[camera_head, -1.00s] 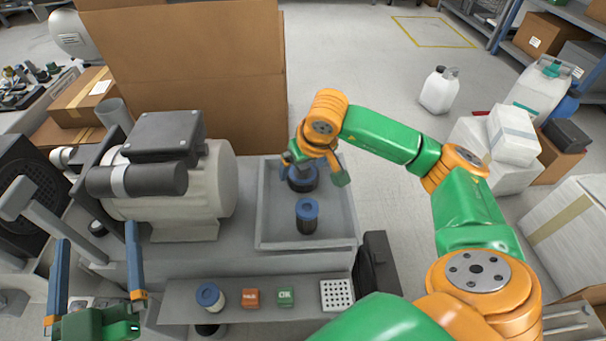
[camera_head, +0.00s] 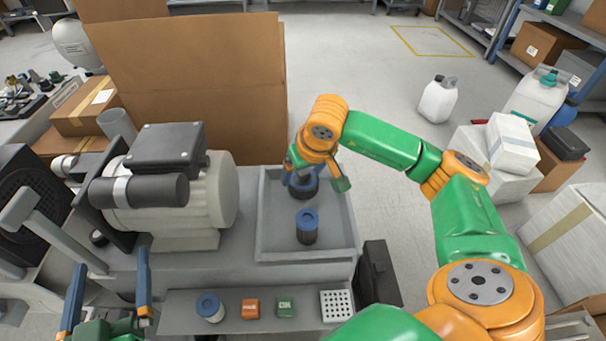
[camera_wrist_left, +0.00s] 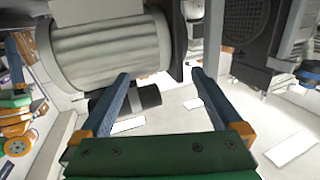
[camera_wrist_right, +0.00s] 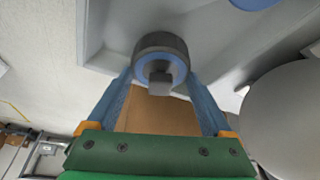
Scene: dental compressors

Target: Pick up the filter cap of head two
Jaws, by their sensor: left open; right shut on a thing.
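A dark round cap with a blue ring and a small grey knob (camera_wrist_right: 160,60) is between the fingers of my right gripper (camera_wrist_right: 160,76), which is shut on it. In the head view this cap (camera_head: 304,189) is at the back of the grey tray (camera_head: 262,225), partly hidden by my right gripper (camera_head: 318,178). I cannot tell whether it touches the tray floor. A dark cylinder with a blue top (camera_head: 307,228) stands upright in front of it. My left gripper (camera_head: 112,257) is open and empty, near the motor's front left; its fingers also show in the left wrist view (camera_wrist_left: 161,73).
A cream motor with a dark top box (camera_head: 170,200) stands left of the tray. A front shelf (camera_head: 180,322) holds a blue-topped pale cylinder (camera_head: 210,307), an orange block (camera_head: 250,309), a green block (camera_head: 285,307) and a perforated white block (camera_head: 336,305). Tall cardboard (camera_head: 190,75) stands behind.

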